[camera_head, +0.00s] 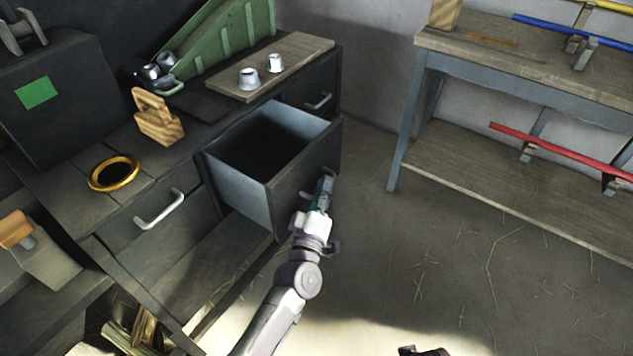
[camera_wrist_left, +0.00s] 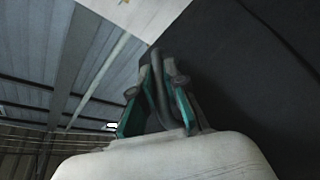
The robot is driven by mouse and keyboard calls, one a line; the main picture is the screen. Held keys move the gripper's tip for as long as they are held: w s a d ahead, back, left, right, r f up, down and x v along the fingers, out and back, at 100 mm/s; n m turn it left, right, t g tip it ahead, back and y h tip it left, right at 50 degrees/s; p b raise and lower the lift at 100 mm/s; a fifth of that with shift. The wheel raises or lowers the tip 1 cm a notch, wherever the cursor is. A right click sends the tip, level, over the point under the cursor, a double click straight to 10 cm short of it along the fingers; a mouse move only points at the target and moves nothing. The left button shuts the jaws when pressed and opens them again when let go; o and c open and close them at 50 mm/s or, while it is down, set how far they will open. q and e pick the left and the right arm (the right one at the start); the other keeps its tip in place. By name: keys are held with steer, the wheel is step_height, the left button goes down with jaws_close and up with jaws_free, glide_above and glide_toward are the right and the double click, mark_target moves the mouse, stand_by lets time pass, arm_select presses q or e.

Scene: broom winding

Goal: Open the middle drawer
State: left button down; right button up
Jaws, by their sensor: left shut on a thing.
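The middle drawer (camera_head: 240,190) of the dark workbench is pulled well out. Its grey side wall and dark, seemingly empty inside show. My left gripper (camera_head: 324,190) is at the drawer's front, shut on its handle. In the left wrist view the teal-lined fingers (camera_wrist_left: 158,100) close around the grey handle (camera_wrist_left: 160,85), beside the dark drawer front (camera_wrist_left: 250,80). The gripper hides most of the handle in the head view. A small dark part at the bottom edge may be my right gripper (camera_head: 425,351); too little shows to tell its state.
The left drawer handle (camera_head: 160,209) and right drawer handle (camera_head: 319,101) are on shut drawers. A gold ring (camera_head: 115,184), wooden block (camera_head: 157,118), metal cups (camera_head: 249,78) and green rack (camera_head: 215,48) are on the bench. A second table (camera_head: 520,75) stands right; the floor between is clear.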

arm_select(q)
steer(key=shift+s+d, duration=0.3)
steer(key=shift+d, duration=0.05)
steer(key=c, duration=1.2)
jaws_free()
steer(key=v, duration=1.2)
steer(key=shift+f, duration=0.1)
